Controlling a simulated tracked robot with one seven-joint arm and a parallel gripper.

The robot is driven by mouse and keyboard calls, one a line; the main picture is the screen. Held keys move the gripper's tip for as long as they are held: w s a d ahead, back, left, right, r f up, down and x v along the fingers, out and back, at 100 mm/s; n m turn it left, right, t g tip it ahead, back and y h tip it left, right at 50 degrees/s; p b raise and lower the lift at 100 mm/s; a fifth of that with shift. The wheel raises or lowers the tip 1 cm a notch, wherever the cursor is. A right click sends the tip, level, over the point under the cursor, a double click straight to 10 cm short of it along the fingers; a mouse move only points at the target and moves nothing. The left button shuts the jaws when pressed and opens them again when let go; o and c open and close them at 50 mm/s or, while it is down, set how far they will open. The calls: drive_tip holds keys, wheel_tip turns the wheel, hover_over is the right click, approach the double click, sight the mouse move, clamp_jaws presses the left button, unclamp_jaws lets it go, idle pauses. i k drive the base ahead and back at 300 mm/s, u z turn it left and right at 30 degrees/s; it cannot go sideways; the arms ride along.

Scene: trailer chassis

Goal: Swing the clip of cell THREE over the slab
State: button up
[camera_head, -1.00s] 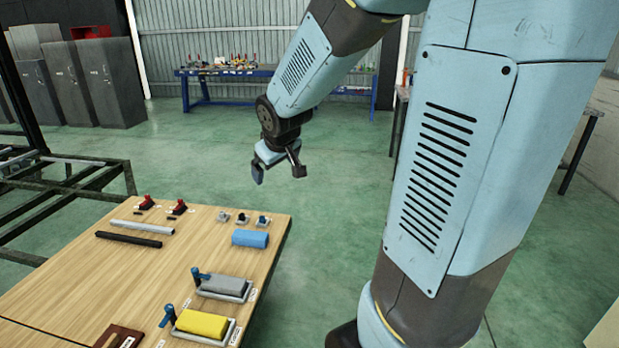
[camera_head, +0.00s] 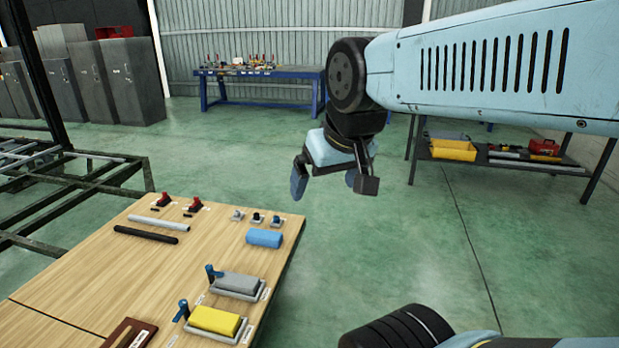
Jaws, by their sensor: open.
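On the wooden table are two shallow grey cells. One holds a grey slab (camera_head: 240,283), with a blue clip (camera_head: 213,273) standing at its left end. The nearer one holds a yellow slab (camera_head: 215,320), with another blue clip (camera_head: 182,311) standing at its left end. Neither clip lies over its slab. The labels are too small to read, so I cannot tell which cell is THREE. A blue block (camera_head: 264,237) lies farther back. My gripper (camera_head: 330,185) is open and empty, in the air right of the table's far right corner, away from both clips.
The wooden table (camera_head: 110,275) also carries a black bar (camera_head: 146,234), a light bar (camera_head: 158,224), red clamps (camera_head: 164,200) and small grey parts (camera_head: 257,218). A dark brown piece (camera_head: 128,334) lies at the front. Green floor is clear right of the table.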

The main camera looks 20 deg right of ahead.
sight(183, 304)
drive_tip(key=k, duration=1.3)
drive_tip(key=u, duration=0.3)
drive_tip(key=i, duration=1)
drive_tip(key=u, duration=0.5)
drive_tip(key=i, duration=1)
drive_tip(key=z, duration=0.25)
